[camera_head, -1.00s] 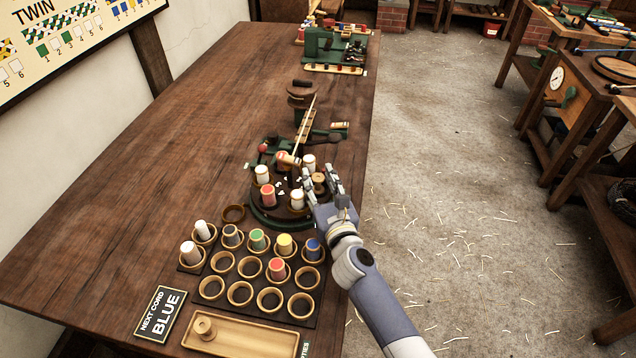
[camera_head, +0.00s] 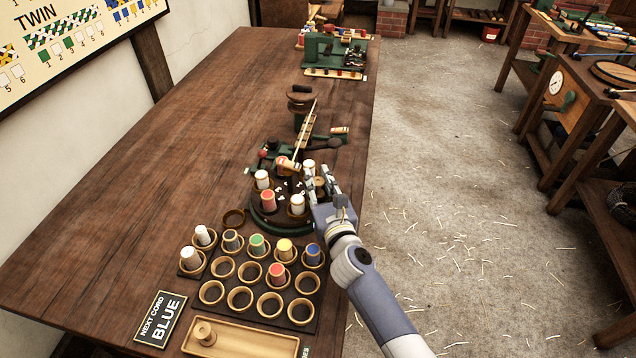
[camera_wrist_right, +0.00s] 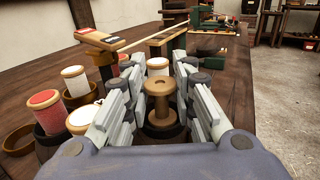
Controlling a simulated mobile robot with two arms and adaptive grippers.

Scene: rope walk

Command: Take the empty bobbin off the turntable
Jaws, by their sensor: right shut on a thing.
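The empty bobbin (camera_head: 319,184) is a bare tan wooden spool at the right side of the dark, green-rimmed turntable (camera_head: 268,222). In the right wrist view the bobbin (camera_wrist_right: 159,92) stands upright between my fingers, its lower flange in or just over a dark round holder (camera_wrist_right: 163,131); I cannot tell if it is clear of it. My right gripper (camera_head: 323,180) is shut on the bobbin, with fingers on both sides. Several wound bobbins, white and red (camera_head: 268,201), stand on the turntable. My left gripper is not in view.
A rack (camera_head: 240,299) of round cups, some holding coloured bobbins, lies in front of the turntable. A wooden tray (camera_head: 255,338) with one bare bobbin (camera_head: 204,332) is at the front edge, beside a "NEXT CORD BLUE" sign (camera_head: 160,317). The table's left side is clear.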

